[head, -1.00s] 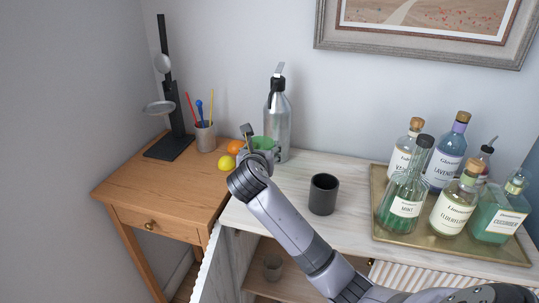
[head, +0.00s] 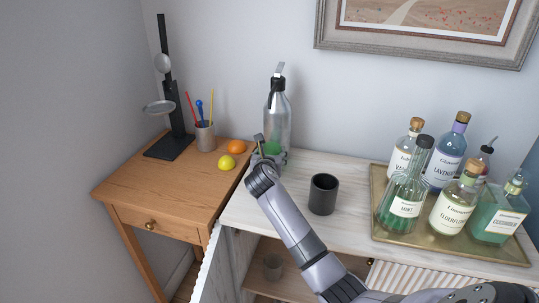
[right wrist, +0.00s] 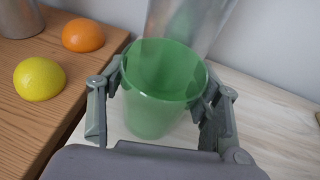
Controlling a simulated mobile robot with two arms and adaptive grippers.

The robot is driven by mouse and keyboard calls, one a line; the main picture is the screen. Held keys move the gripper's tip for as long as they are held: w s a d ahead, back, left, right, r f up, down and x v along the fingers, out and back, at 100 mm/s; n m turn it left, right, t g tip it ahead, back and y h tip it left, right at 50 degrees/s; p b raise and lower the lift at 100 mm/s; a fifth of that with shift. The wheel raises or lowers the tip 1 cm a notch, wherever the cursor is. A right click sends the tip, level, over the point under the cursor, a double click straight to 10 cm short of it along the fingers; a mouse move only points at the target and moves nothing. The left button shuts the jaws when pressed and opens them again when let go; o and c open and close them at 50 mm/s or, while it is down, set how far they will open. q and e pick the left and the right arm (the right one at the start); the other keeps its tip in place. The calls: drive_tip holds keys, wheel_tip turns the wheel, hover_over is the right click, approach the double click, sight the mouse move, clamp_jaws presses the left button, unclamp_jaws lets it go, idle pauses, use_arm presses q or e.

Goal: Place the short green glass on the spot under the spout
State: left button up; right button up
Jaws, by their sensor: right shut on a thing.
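The short green glass (right wrist: 150,110) is upright between the fingers of my right gripper (right wrist: 162,92), which is shut on it. In the head view the glass (head: 271,146) is mostly hidden by the gripper (head: 268,158). The silver siphon bottle (head: 279,118) stands on the pale counter close behind the glass. A dark part at its upper left seems to be the spout. The siphon's lower body also shows in the right wrist view (right wrist: 190,22), just beyond the glass. The spot under the spout cannot be made out. My left gripper is out of view.
A lemon (head: 227,163) and an orange (head: 236,146) lie on the wooden table to the left. A dark cup (head: 323,194) stands on the counter to the right of my gripper. A brass tray (head: 384,235) of bottles is farther right.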

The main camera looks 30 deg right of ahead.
drive_tip(key=shift+r, duration=0.1)
drive_tip(key=o, duration=1.4)
drive_tip(key=shift+s+a, duration=0.1)
drive_tip(key=v, duration=1.2)
drive_tip(key=shift+r, duration=0.1)
